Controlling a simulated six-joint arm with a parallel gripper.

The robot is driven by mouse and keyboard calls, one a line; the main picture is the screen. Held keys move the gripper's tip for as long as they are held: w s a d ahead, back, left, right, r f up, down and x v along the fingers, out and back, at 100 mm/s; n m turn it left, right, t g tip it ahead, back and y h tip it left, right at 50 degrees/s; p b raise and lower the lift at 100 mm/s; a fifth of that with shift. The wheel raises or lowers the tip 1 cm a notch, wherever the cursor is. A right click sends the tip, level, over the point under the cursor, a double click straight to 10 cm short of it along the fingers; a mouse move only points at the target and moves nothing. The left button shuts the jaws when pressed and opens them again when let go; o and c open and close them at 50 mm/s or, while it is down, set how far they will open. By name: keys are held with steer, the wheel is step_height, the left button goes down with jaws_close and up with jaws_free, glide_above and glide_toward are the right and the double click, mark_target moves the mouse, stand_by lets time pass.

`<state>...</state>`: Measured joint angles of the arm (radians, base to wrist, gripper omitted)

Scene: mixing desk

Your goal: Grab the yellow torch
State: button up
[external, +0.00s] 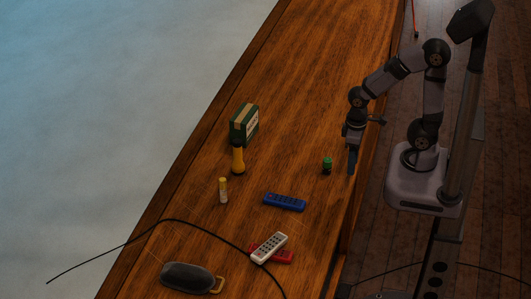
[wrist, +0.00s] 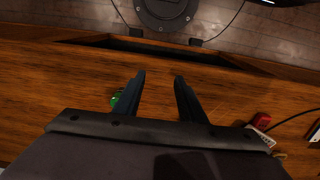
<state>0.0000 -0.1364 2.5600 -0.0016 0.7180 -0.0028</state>
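The yellow torch (external: 238,160) stands upright on the wooden desk in the external view, with a dark upper end, just in front of a green box. It does not show in the wrist view. My gripper (external: 351,170) points down near the desk's right edge, well to the right of the torch. In the wrist view my gripper (wrist: 160,83) has its two dark fingers apart with nothing between them.
A green box (external: 244,124) touches or nearly touches the torch in view. A yellow-and-white tube (external: 223,191), blue remote (external: 284,202), small green cylinder (external: 327,166), white remote (external: 269,248), red remote (external: 284,257) and dark speaker (external: 187,278) lie around. A cable crosses the front.

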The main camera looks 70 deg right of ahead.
mark_target(238, 156)
steer(key=shift+o, duration=0.9)
steer(key=w+f+t+b, duration=0.1)
steer(key=w+t, duration=0.1)
steer(key=w, duration=0.4)
steer(key=w+f+t+b, duration=0.2)
steer(key=w, duration=0.4)
steer(key=w+f+t+b, duration=0.2)
steer(key=w, duration=0.4)
steer(key=shift+w+a+f+t, duration=0.2)
steer(key=shift+w+a+t, duration=0.1)
steer(key=shift+w, duration=0.1)
steer(key=w+t+b, duration=0.1)
steer(key=w, duration=0.2)
steer(key=w+t+b, duration=0.1)
steer(key=w+t, duration=0.1)
steer(key=w, duration=0.1)
steer(key=w+t+b, duration=0.1)
steer(key=w, duration=0.3)
steer(key=shift+d, duration=0.25)
steer(key=w+d+r+t+h+b, duration=0.1)
steer(key=w+r+t+b, duration=0.2)
steer(key=w+t, duration=0.4)
steer(key=shift+w+r+m+b, duration=0.25)
steer(key=shift+r+m+b, duration=0.05)
steer(key=shift+m+b, duration=0.15)
steer(key=shift+w+d, duration=0.1)
